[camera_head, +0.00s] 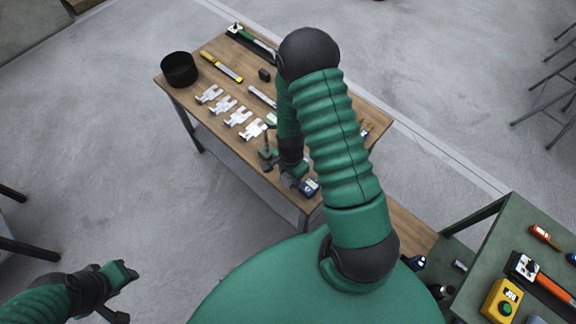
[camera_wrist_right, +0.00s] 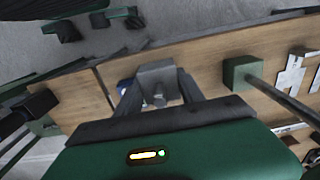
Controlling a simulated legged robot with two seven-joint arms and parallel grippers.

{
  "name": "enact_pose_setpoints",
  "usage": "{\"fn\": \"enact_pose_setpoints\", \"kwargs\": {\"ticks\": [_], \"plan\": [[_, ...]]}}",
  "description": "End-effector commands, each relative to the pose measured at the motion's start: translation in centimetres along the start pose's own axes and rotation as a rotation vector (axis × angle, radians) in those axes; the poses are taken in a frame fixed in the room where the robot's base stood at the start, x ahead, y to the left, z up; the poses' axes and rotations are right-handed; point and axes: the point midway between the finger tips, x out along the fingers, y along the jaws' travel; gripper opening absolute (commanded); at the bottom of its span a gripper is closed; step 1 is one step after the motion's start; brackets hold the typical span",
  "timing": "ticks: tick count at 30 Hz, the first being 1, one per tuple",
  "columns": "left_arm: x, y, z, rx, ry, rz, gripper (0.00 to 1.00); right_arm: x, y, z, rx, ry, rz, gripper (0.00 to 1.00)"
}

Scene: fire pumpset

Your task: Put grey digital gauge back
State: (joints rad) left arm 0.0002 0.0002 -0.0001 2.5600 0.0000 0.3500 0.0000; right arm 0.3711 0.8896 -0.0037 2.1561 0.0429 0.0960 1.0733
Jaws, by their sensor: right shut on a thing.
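My right gripper (camera_head: 292,180) is over the near edge of the wooden table, beneath my bent arm. In the right wrist view its two fingers (camera_wrist_right: 160,95) are closed on a grey block-like body (camera_wrist_right: 157,75), which I take to be the grey digital gauge. A blue and white part (camera_head: 309,187) shows beside the fingertips in the head view; whether it belongs to the gauge is unclear. The fingers hide much of the held thing. My left gripper (camera_head: 122,275) is low at the left, over the floor, away from the table; its jaw gap is unclear.
The wooden table (camera_head: 205,115) carries white brackets (camera_head: 238,117), a black round container (camera_head: 179,69), a yellow tool (camera_head: 221,66) and a green stand with a rod (camera_wrist_right: 242,74) close to my right gripper. A green table (camera_head: 485,255) at right holds a yellow box (camera_head: 502,300).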

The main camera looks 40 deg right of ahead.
Motion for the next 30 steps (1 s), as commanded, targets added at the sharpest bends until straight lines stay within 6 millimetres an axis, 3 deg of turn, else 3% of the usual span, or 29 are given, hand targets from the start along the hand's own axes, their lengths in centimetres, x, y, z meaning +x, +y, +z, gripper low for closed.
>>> {"fn": "enact_pose_setpoints", "kwargs": {"ticks": [3,7,16,23,24,28,30], "plan": [[-0.3,0.0,-0.1,0.0,0.0,0.0,0.36,0.1,-2.5,-2.2,0.0,0.002,-0.003,0.0],[-0.3,0.0,-0.1,0.0,0.0,0.0,0.36,0.3,-4.0,-3.5,-0.002,0.002,-0.001,0.0],[-0.4,0.0,-0.1,0.0,0.0,0.0,0.36,3.9,-4.3,-3.8,-0.004,0.0,0.002,0.0],[-0.4,0.0,-0.1,0.0,0.0,0.0,0.36,4.0,-4.4,-3.8,-0.004,0.001,-0.001,0.0],[-0.4,0.0,-0.1,0.0,0.0,0.0,0.36,4.0,-4.3,-3.8,-0.004,0.0,0.0,0.48],[-0.4,0.0,-0.1,0.0,0.0,0.0,0.36,4.0,-4.3,-3.8,-0.004,0.0,0.001,0.65],[-0.4,0.0,-0.1,0.0,0.0,0.0,0.36,4.0,-4.3,-3.8,-0.004,0.001,0.001,0.67]]}}
